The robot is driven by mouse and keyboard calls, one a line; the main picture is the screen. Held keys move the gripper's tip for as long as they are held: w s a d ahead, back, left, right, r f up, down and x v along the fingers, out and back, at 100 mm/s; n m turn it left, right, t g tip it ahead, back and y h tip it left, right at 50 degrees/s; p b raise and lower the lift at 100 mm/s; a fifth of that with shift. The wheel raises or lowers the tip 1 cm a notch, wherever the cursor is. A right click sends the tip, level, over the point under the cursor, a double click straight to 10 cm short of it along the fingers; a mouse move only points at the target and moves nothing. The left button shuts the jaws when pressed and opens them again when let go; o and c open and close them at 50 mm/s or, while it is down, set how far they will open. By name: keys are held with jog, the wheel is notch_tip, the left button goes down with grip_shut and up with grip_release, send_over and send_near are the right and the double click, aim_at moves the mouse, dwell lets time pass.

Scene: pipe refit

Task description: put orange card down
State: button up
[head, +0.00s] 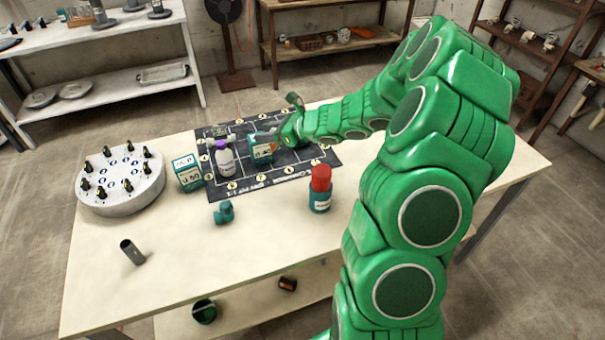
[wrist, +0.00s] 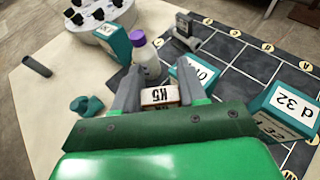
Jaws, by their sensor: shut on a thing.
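My gripper (wrist: 160,90) is shut on a small card (wrist: 160,96) with a white face reading "K5" and narrow orange-brown edges. Most of the card is hidden behind the gripper's body. In the head view my gripper (head: 277,139) is low over the dark marked mat (head: 225,190), and a sliver of orange shows at its fingers. I cannot tell whether the card touches the mat. A teal box (head: 260,150) stands just left of the gripper; it also shows beyond the fingers in the wrist view (wrist: 197,74).
A white bottle with a purple cap (head: 226,160) and a teal box (head: 187,172) stand left of it. A teal "d 32" box (wrist: 287,108) is close at the right.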

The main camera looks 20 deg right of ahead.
jog(key=s+d, duration=0.2)
jog(key=d, duration=0.6)
jog(key=shift+m+t+h, duration=0.3)
jog(key=shift+m, duration=0.1)
jog(key=shift+s+d+f, duration=0.1)
jog(key=shift+f, duration=5.2)
jog(key=shift+f, duration=0.1)
jog(key=o, duration=1)
jog(key=shift+s+d+r, duration=0.15)
jog(key=shift+d+r, duration=0.05)
jog(key=shift+r, duration=0.05)
jog(key=v, duration=1.1)
jog(key=shift+s+d+r, duration=0.1)
jog(key=shift+s+r, duration=0.05)
jog(key=shift+s, duration=0.05)
